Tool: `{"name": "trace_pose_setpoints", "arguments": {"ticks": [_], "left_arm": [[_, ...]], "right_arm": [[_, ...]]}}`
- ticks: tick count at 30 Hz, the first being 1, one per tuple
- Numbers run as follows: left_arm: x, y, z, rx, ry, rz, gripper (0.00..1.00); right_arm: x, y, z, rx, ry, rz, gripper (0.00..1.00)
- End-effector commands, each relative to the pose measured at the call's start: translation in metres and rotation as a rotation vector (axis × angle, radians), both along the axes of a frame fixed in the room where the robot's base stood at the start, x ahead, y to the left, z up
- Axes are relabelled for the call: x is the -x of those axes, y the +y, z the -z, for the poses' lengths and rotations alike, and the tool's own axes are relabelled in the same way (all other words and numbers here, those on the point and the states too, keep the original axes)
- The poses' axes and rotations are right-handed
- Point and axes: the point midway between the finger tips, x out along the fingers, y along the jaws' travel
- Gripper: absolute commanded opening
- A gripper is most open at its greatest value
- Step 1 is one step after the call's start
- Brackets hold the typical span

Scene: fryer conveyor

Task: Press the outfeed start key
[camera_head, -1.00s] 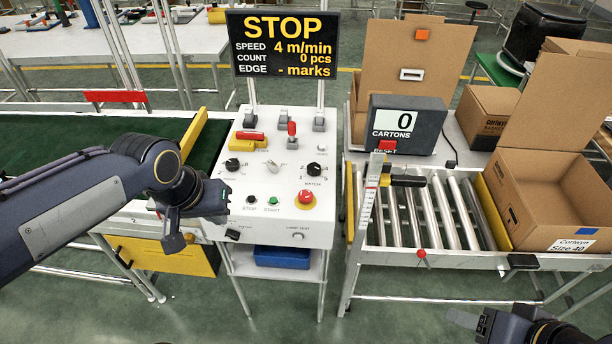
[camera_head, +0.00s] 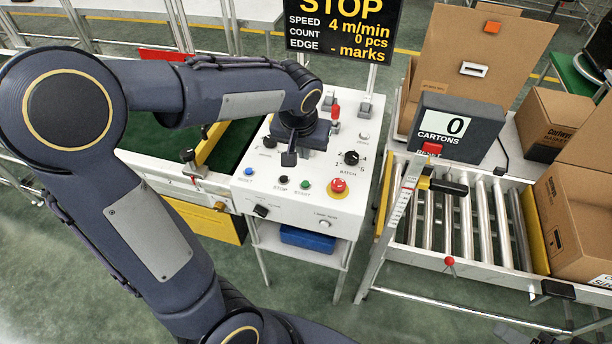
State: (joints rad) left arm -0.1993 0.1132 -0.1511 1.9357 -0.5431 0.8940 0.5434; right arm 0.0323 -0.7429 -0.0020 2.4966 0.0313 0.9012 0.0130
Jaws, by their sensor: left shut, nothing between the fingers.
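The white control panel (camera_head: 300,209) stands in the middle with a row of small keys: a blue one (camera_head: 248,172), a black one labelled STOP (camera_head: 283,179) and a green start key (camera_head: 305,185). My left gripper (camera_head: 289,159) is shut and empty. It points down over the panel, just behind the black and green keys in the picture. I cannot tell its height above the panel; no contact with the green key shows. The wrist hides part of the panel's upper left. My right gripper is not in view.
A red mushroom button (camera_head: 338,186) sits right of the green key, with a black batch knob (camera_head: 351,157) behind it. A display (camera_head: 342,30) behind reads STOP, 4 m/min, 0 pcs. The roller conveyor (camera_head: 465,230) and carton counter (camera_head: 458,125) stand to the right.

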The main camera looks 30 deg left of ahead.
Motion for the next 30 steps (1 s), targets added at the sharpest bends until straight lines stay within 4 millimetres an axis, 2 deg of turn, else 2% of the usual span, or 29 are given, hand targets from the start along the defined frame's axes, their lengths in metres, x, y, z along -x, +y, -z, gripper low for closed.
{"name": "trace_pose_setpoints", "arguments": {"ticks": [9, 15, 21, 30], "left_arm": [[-0.016, 0.006, 0.066, -0.001, 0.009, 0.0, 0.0], [-0.021, 0.008, 0.1, -0.001, 0.006, 0.0, 0.0], [-0.022, 0.009, 0.118, -0.001, 0.001, 0.0, 0.0], [-0.022, 0.009, 0.122, 0.0, 0.001, 0.0, 0.0]], "right_arm": [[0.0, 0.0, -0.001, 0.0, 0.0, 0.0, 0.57], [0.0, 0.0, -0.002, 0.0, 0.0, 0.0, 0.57], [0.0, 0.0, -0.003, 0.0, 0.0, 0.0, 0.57], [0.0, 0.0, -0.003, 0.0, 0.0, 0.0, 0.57]]}}
